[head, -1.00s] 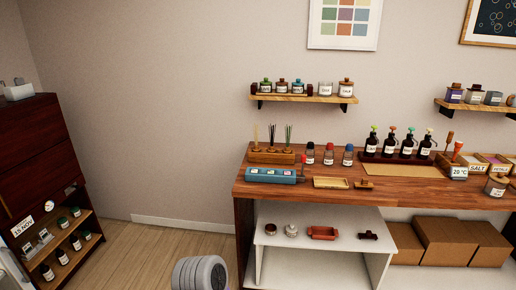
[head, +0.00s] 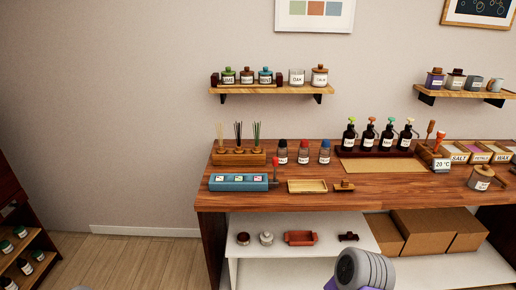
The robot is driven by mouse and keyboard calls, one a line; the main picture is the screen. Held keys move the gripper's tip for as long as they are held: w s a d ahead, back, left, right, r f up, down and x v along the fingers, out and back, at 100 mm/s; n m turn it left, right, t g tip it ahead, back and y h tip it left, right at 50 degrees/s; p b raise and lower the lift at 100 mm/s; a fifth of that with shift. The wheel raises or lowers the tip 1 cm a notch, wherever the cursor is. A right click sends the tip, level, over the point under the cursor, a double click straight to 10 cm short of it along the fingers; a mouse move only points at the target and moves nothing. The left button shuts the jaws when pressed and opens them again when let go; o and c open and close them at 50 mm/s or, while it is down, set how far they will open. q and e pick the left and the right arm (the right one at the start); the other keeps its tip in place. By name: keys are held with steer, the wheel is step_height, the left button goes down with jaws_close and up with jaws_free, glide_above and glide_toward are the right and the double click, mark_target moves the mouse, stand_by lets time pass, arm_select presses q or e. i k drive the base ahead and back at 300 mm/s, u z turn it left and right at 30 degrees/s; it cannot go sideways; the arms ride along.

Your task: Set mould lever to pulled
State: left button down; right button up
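A blue box (head: 228,186) with three small coloured panels on its front sits on the left part of the wooden workbench (head: 400,187), near the front edge. A thin lever with a red grip (head: 275,163) stands roughly upright at the box's right end. It looks like the mould lever, but no label on it can be read. Neither of my grippers shows.
A wooden tray (head: 307,186) and a small wooden stamp-like block (head: 344,187) lie right of the lever. A reed holder (head: 239,157) and several bottles stand behind. Below, a white shelf (head: 335,223) holds small items, beside cardboard boxes (head: 455,232). Open floor lies left of the bench.

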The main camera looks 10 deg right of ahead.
mark_target(275, 160)
steer(key=z, duration=0.35)
steer(key=i, duration=0.7)
steer(key=z, duration=0.55)
